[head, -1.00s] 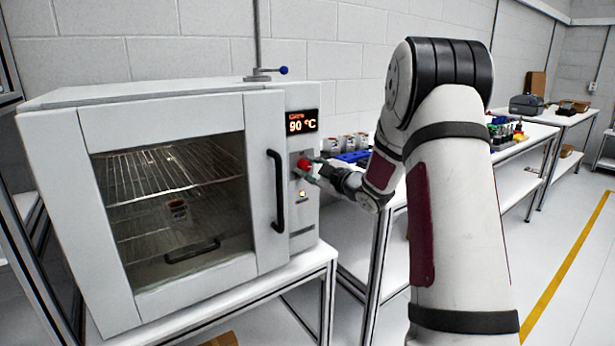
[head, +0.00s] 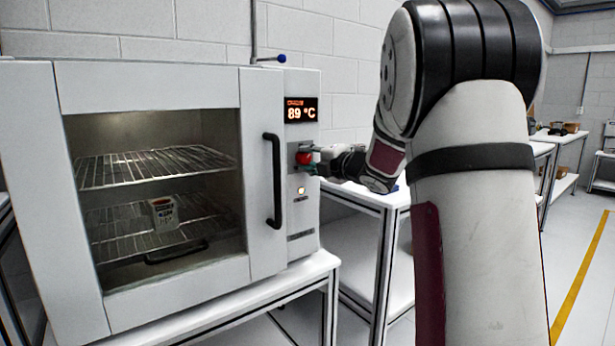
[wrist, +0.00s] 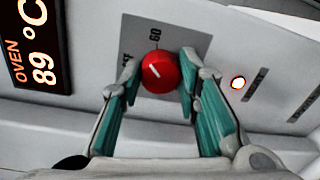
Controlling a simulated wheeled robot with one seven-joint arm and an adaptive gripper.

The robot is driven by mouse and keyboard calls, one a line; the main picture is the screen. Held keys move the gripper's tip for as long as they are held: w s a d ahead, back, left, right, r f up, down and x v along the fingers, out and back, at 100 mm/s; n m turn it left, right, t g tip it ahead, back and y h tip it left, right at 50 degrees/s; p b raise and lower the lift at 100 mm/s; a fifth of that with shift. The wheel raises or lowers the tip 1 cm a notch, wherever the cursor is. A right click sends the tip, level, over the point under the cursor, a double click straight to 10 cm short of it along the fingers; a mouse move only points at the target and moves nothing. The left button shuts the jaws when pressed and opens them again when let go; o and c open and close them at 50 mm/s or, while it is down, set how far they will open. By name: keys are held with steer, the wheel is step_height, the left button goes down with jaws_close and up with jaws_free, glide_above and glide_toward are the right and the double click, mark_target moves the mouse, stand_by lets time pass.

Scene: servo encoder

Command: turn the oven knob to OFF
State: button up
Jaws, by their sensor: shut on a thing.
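The oven (head: 258,190) stands at the left of the head view with its glass door shut. Its red knob (head: 304,159) is on the right-hand panel, below the display (head: 300,109) reading 89 °C. In the wrist view the red knob (wrist: 161,72) carries a short white mark on its face. A "60" label is above it, and another label at its left is partly covered by a finger. My gripper (wrist: 159,68) is shut on the knob, one teal-padded finger on either side. In the head view my gripper (head: 318,161) reaches the knob from the right.
A black door handle (head: 273,181) stands out just left of the knob. A lit indicator (wrist: 238,82) is below the knob on the panel. A white bench (head: 380,198) stands right of the oven.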

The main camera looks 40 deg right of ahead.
steer(key=n+b, duration=0.1)
steer(key=b, duration=0.1)
steer(key=n+b, duration=0.3)
steer(key=b, duration=0.1)
steer(key=shift+f+h, duration=0.3)
steer(key=n+b, duration=0.4)
steer(key=b, duration=0.1)
steer(key=shift+r, duration=0.15)
steer(key=o, duration=1.2)
steer(key=shift+r, duration=0.1)
steer(key=s, duration=1.2)
steer(key=shift+a+r, duration=0.1)
steer(key=shift+r, duration=0.1)
